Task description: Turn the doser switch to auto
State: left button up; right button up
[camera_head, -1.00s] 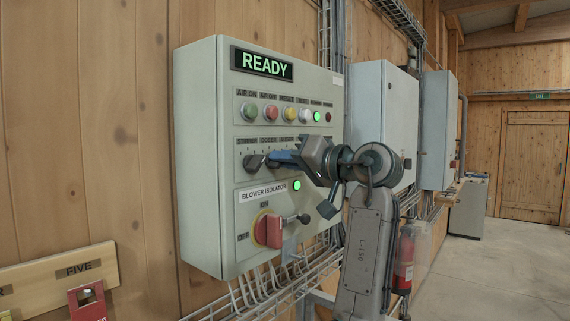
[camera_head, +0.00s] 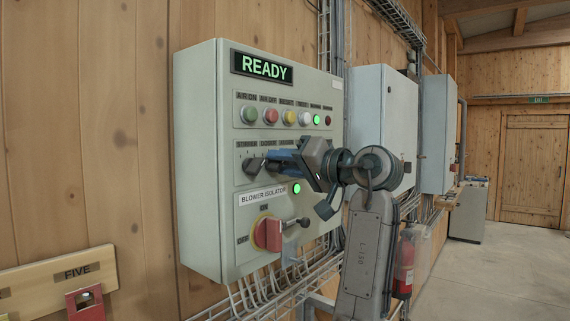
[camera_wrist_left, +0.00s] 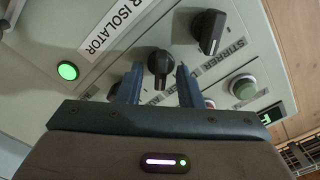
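The grey control panel (camera_head: 205,150) is on the wooden wall, with a row of black selector knobs under small labels. In the left wrist view the doser switch (camera_wrist_left: 160,66), a black knob, sits between the two blue fingertips of my left gripper (camera_wrist_left: 158,80), with a gap on each side. The stirrer knob (camera_wrist_left: 210,30) is beside it; its label reads partly. In the head view my left gripper (camera_head: 277,161) reaches the knob row from the right and largely hides the doser switch. The stirrer knob (camera_head: 252,166) shows to its left. My right gripper is not in view.
Above are coloured buttons (camera_head: 271,116) and a lit READY display (camera_head: 261,67). Below are a green lamp (camera_head: 296,188) and the red blower isolator handle (camera_head: 270,233). Further grey cabinets (camera_head: 378,120) stand to the right. Open floor lies at far right.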

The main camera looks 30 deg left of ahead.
pick_arm(q)
jog(key=d+b, duration=0.5)
jog(key=d, duration=0.5)
jog(key=shift+s+d+b, duration=0.3)
jog(key=shift+s+d, duration=0.1)
jog(key=shift+s, duration=0.05)
